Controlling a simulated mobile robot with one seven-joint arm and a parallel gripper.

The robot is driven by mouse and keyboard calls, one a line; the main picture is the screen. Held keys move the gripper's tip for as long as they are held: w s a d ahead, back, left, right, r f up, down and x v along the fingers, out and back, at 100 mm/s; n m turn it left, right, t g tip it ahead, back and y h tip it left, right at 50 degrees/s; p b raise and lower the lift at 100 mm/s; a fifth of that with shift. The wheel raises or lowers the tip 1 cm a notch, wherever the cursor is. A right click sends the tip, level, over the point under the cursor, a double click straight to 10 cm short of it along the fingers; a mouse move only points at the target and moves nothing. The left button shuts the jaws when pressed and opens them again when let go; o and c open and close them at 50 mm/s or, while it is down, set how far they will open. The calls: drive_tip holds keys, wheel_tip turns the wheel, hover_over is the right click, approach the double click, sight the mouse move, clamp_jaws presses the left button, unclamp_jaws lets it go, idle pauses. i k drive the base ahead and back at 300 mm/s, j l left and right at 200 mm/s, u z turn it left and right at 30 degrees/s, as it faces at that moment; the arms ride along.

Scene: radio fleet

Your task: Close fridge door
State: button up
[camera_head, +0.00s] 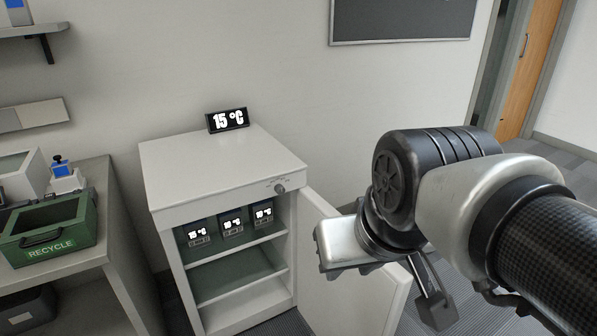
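The white fridge (220,178) stands against the wall left of centre, its front open and its shelves showing. Its door (345,296) is swung open to the right, hinged at the fridge's right side. My gripper (385,285) is in front of the upper part of the door and hides some of it. One finger points down near the door's outer edge. I cannot tell whether the gripper touches the door, and the finger gap is not clear.
Several small units with temperature displays (232,226) sit on the top shelf. A bench with a green recycle bin (50,232) is at left. Carpet floor (480,235) shows at right.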

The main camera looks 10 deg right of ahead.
sight(353, 303)
drive_tip(key=l+z, duration=0.2)
drive_tip(key=z, duration=0.25)
drive_tip(key=l+u, duration=0.7)
drive_tip(key=u, duration=0.2)
drive_tip(key=l+u, duration=0.25)
drive_tip(key=l, duration=0.9)
drive_tip(key=l+u, duration=0.35)
drive_tip(key=l, duration=0.15)
drive_tip(key=l+u, duration=0.35)
drive_tip(key=l, duration=0.2)
drive_tip(key=l+u, duration=0.35)
drive_tip(key=i+j+u, duration=0.1)
